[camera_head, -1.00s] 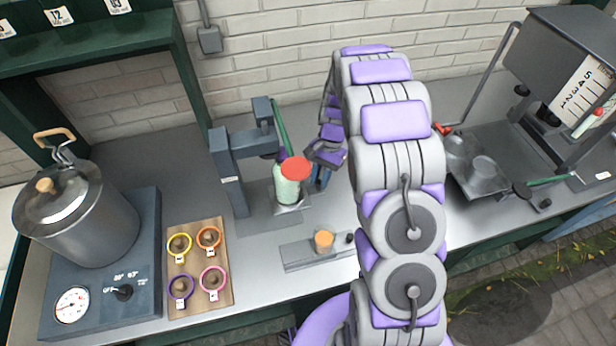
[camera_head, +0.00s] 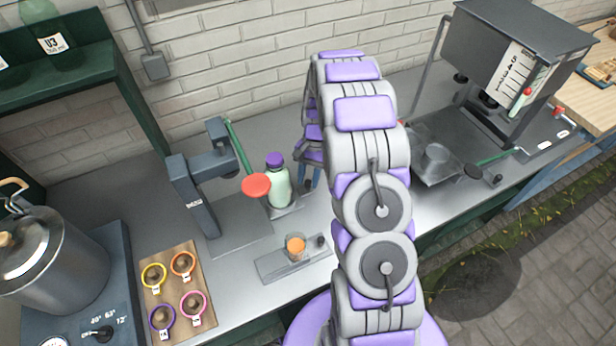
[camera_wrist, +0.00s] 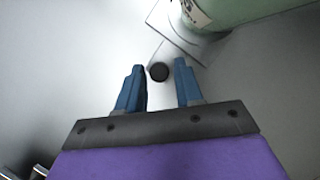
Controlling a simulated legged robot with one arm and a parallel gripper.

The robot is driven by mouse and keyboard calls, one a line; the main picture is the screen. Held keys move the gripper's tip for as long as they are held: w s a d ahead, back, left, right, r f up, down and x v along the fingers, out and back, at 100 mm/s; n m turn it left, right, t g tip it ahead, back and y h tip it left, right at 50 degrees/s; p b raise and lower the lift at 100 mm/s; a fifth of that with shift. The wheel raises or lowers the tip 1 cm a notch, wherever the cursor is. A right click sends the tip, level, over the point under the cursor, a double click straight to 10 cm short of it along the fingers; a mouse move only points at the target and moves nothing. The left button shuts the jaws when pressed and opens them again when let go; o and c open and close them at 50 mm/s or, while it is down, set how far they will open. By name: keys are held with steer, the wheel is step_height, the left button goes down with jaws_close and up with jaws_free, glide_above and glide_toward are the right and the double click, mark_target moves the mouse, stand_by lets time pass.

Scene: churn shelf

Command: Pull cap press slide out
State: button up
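The cap press (camera_head: 188,195) is a grey stand with a green lever ending in a red knob (camera_head: 256,185). Its slide plate (camera_head: 287,212) sticks out at the right and carries a pale green bottle (camera_head: 279,190) with a purple cap. The bottle is upright, to the right of the press head. My gripper (camera_head: 313,180) is partly hidden behind my arm, just right of the bottle. In the wrist view my two blue fingers (camera_wrist: 160,80) are apart, with the slide's dark round knob (camera_wrist: 159,71) between their tips. Contact with the knob cannot be told.
In front lies a low grey fixture (camera_head: 268,266) with an orange piece and dark knob. A wooden board (camera_head: 180,322) with several coloured rings and a metal pot (camera_head: 55,265) are left. A grey machine (camera_head: 515,60) stands right. A brick wall is behind.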

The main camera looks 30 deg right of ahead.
steer(key=shift+o, duration=0.9)
steer(key=p+v, duration=0.2)
steer(key=v, duration=1.5)
steer(key=shift+w+d+r, duration=0.1)
